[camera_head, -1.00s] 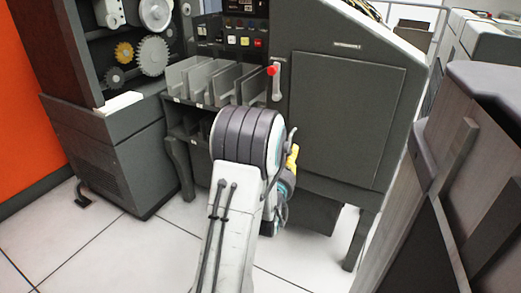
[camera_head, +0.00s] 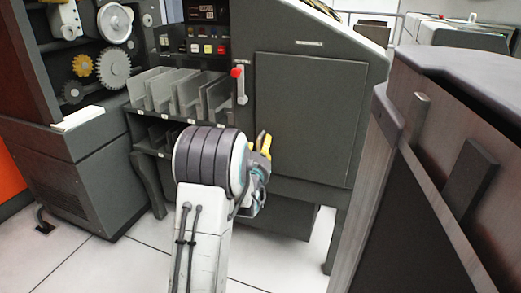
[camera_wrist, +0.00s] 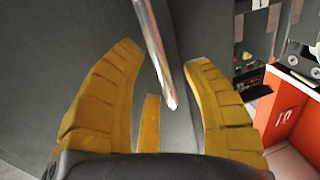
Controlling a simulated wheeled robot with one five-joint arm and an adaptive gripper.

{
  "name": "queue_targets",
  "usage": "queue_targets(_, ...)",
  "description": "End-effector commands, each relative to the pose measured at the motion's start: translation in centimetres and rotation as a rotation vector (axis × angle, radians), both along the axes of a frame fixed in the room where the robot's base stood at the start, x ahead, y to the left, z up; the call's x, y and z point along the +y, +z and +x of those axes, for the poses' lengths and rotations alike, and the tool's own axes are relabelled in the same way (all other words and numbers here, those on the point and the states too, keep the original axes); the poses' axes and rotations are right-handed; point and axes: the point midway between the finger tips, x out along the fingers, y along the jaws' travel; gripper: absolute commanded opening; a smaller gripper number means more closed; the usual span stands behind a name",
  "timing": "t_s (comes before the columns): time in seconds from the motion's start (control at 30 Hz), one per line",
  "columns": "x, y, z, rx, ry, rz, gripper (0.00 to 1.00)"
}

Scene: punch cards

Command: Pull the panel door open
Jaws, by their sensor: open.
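The panel door (camera_head: 303,120) is a dark grey rectangle on the front of the grey machine, and it looks shut in the head view. A pale lever with a red knob (camera_head: 237,72) is on the machine just left of the door. My gripper (camera_head: 264,142) is in front of the door's lower left part, partly hidden by my arm. In the wrist view its yellow fingers are spread. A shiny metal bar (camera_wrist: 155,55) reaches down between them, with no clear contact on either finger. I cannot tell which part the bar belongs to.
Grey card slots (camera_head: 180,92) sit left of the lever. A geared machine (camera_head: 75,150) stands at the left. A dark wooden cabinet (camera_head: 400,170) is close on the right. Pale tiled floor (camera_head: 110,262) is clear in front of the machine.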

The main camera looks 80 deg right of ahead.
Motion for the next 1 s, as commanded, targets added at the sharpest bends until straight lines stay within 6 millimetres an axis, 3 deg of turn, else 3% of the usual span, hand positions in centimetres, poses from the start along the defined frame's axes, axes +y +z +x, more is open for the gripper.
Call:
queue_targets(0.27, -0.04, -0.03, 0.00, 0.000, 0.000, 0.000, 0.47)
queue_targets(0.8, -0.02, -0.03, -0.02, 0.000, 0.000, 0.000, 0.00)
queue_targets(1.0, -0.02, -0.03, -0.06, 0.000, -0.001, 0.000, 0.00)
